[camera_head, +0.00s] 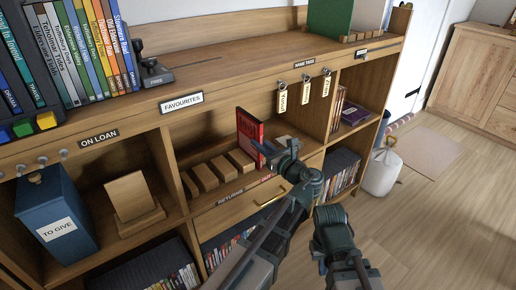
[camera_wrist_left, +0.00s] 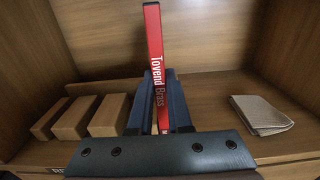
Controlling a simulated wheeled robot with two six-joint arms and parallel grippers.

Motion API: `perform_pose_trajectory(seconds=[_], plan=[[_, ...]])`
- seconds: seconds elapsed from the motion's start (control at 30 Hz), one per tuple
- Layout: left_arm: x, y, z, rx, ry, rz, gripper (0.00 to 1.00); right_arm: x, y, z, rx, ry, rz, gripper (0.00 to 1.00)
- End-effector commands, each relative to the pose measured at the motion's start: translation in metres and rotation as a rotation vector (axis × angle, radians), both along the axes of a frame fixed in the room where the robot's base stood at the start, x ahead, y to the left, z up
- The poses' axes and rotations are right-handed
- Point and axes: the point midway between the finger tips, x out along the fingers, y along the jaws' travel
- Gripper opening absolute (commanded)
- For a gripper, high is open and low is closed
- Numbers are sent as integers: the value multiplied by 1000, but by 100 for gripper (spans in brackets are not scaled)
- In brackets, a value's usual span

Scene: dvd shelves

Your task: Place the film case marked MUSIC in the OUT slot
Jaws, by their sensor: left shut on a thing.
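My left gripper (camera_head: 270,152) is shut on a red film case (camera_head: 250,137) inside the middle shelf compartment. In the left wrist view the red case (camera_wrist_left: 155,66) stands upright between the fingers, its spine reading "Tovend Brass". I cannot read a MUSIC mark on it. Wooden blocks with narrow gaps stand left of it (camera_head: 205,176), also in the left wrist view (camera_wrist_left: 75,118). Labels run along the shelf edge below; one reads "RETURNS" (camera_head: 230,198), and a small red one (camera_head: 267,178) is too small to read surely. My right gripper (camera_head: 331,222) is in front of the shelves, its jaws unclear.
A folded grey cloth (camera_wrist_left: 260,114) lies right of the case. A drawer with a brass handle (camera_head: 272,196) is below. A blue TO GIVE box (camera_head: 57,215) and a wooden stand (camera_head: 133,197) are at left. Key tags (camera_head: 305,92) hang above.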

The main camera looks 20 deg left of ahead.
Motion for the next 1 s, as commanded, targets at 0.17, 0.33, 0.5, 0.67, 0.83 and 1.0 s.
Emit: perform_pose_trajectory(seconds=[0.17,0.33,0.5,0.67,0.83,1.0], plan=[[0,0,2,0,0,0,0,0,0,2,0,0,0,0],[0,0,-2,0,0,0,20,0,0,-2,0,0,-1,0],[0,0,-1,0,0,0,47,0,0,-1,0,0,-1,0],[0,0,-1,0,0,0,47,0,0,-1,0,0,-1,0],[0,0,0,0,0,0,47,0,0,0,0,0,-1,0],[-2,1,2,0,0,0,47,0,0,2,0,0,0,0]])
